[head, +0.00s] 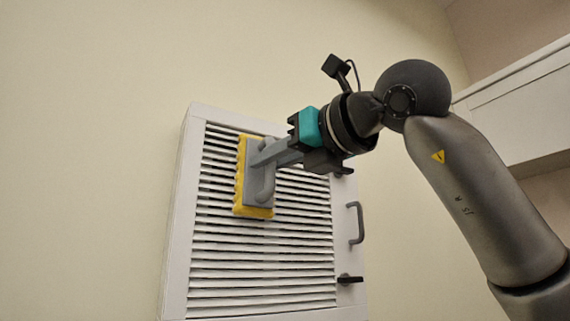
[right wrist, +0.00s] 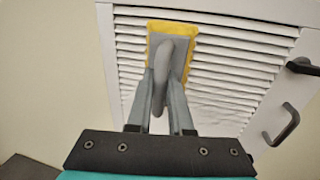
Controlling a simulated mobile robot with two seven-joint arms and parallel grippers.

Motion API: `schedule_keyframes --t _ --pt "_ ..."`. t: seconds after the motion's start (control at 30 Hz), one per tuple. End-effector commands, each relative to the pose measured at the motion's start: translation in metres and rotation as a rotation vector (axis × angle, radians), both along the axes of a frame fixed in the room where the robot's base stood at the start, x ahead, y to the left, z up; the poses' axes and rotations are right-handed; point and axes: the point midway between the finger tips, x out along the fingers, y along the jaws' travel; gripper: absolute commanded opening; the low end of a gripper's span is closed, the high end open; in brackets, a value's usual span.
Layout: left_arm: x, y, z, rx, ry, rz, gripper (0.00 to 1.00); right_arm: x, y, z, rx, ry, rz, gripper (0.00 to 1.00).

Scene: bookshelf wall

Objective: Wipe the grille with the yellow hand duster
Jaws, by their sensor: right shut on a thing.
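The white grille (head: 270,270) with dark horizontal slats is on the wall in the head view, and it also shows in the right wrist view (right wrist: 235,70). The yellow hand duster (head: 240,190) has a grey back and handle, and its yellow pad faces the slats in the upper left part of the grille. It appears against or very close to the slats; contact itself is hidden. My right gripper (head: 272,153) is shut on the duster's grey handle, seen also in the right wrist view (right wrist: 160,85). My left gripper is not in view.
A grey handle (head: 356,223) and a dark latch (head: 349,279) stick out at the grille's right edge. A white cabinet (head: 520,105) is on the right behind my right arm. The wall left of the grille is bare.

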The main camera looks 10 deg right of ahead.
Motion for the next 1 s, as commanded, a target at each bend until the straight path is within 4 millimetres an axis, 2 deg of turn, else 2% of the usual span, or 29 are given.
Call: schedule_keyframes --t 0.17,0.5,0.77,1.0 --pt "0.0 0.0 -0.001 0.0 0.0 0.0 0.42 -0.002 0.006 0.0 -0.001 0.0 0.001 0.0" --pt "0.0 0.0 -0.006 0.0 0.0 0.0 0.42 -0.01 0.033 -0.001 -0.003 0.001 0.002 0.0" --pt "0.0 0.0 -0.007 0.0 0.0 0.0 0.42 -0.013 0.042 -0.001 -0.002 0.001 0.001 0.0" --pt "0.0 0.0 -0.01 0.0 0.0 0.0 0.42 -0.019 0.06 -0.001 -0.002 0.0 0.002 0.0"
